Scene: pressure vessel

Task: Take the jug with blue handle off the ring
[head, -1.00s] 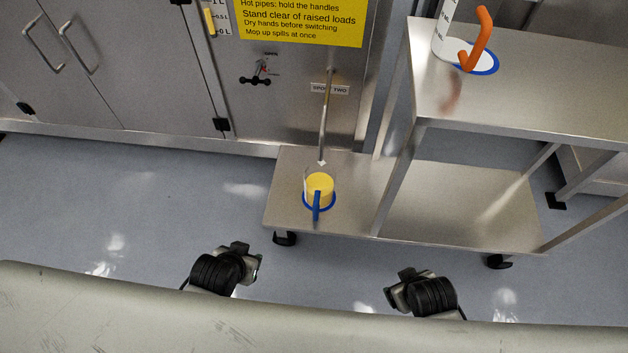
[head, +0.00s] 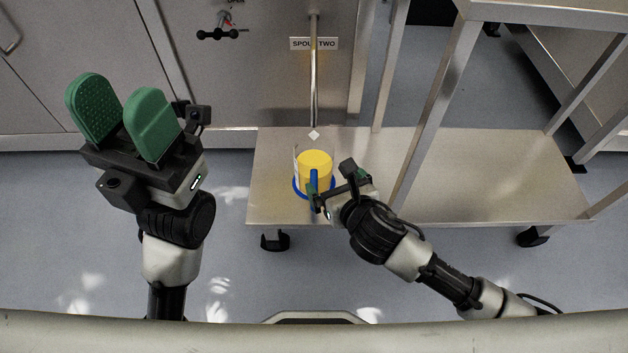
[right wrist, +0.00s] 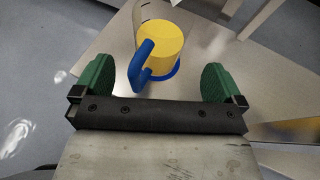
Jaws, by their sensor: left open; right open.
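The jug with the blue handle (head: 315,162) stands upright on the blue ring (head: 297,189) on the trolley's lower shelf. It looks yellow from above, and its handle faces my side. In the right wrist view the jug (right wrist: 162,46) is just beyond the finger gap, its blue handle (right wrist: 139,68) between the fingers but touching neither visibly. My right gripper (right wrist: 157,82) is open; in the head view it is beside the handle, its fingers mostly hidden. My left gripper (head: 122,112) is open and empty, raised at the left, well away from the jug.
A thin spout pipe (head: 314,80) comes down behind the jug, ending close to it. The trolley's lower shelf (head: 470,180) is bare to the right. A trolley leg (head: 433,115) and the upper shelf stand right of the jug. Cabinets line the back.

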